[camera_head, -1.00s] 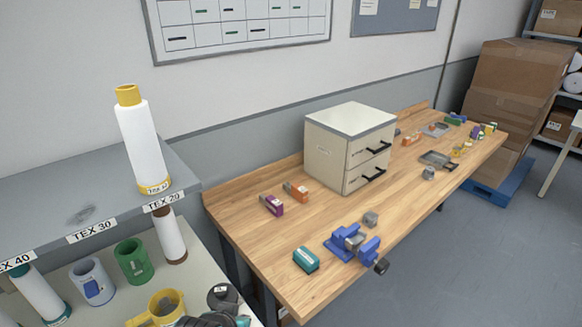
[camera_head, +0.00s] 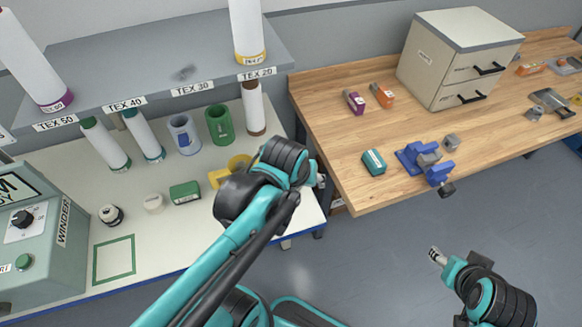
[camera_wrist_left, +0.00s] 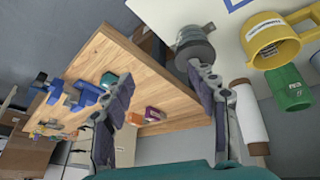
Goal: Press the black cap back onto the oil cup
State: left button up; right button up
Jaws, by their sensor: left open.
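A grey metal cylinder (camera_wrist_left: 194,42) stands on the white table near its edge in the left wrist view; it may be the oil cup. My arm hides that spot in the head view. I cannot make out whether a black cap is on it. A small black-and-white round item (camera_head: 110,215) sits on the white table, beside the winder. My left gripper (camera_wrist_left: 160,82) is open and empty, with one finger near the cylinder in the picture; contact cannot be told. My right gripper (camera_head: 437,256) is over the floor at the right; its jaw state is unclear.
A white spool (camera_head: 254,107) stands beneath the grey shelf (camera_head: 130,72). A cream disc (camera_head: 154,203) and green box (camera_head: 185,192) lie nearby. A wooden bench (camera_head: 345,140) carries a blue vise (camera_head: 425,160).

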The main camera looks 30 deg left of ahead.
pick_arm(q)
jog(key=w+a+n+g+p, duration=0.1)
jog(key=w+a+n+p, duration=0.1)
jog(key=n, duration=0.2)
jog(key=w+a+f+n+g+p, duration=0.1)
jog(key=w+a+n+g+p, duration=0.1)
jog(key=w+n, duration=0.1)
jog(key=w+a+n+g+p, duration=0.2)
jog(key=a+n, duration=0.1)
jog(key=n, duration=0.1)
jog(key=shift+w+f+n+y, duration=0.2)
jog(key=shift+w+n+y, duration=0.2)
jog(key=shift+a+f, duration=0.1)
jog(key=shift+f, duration=0.15)
jog(key=f, duration=0.2)
jog(key=a+f+b, duration=0.1)
jog(key=f, duration=0.2)
jog(key=f+b, duration=0.1)
jog(key=f, duration=0.1)
jog(key=shift+w+a+f, duration=0.2)
jog(key=shift+w+f, duration=0.05)
jog(key=shift+f, duration=0.05)
jog(key=c, duration=1.1)
jog(key=shift+c, duration=0.2)
jog(key=shift+r, duration=0.15)
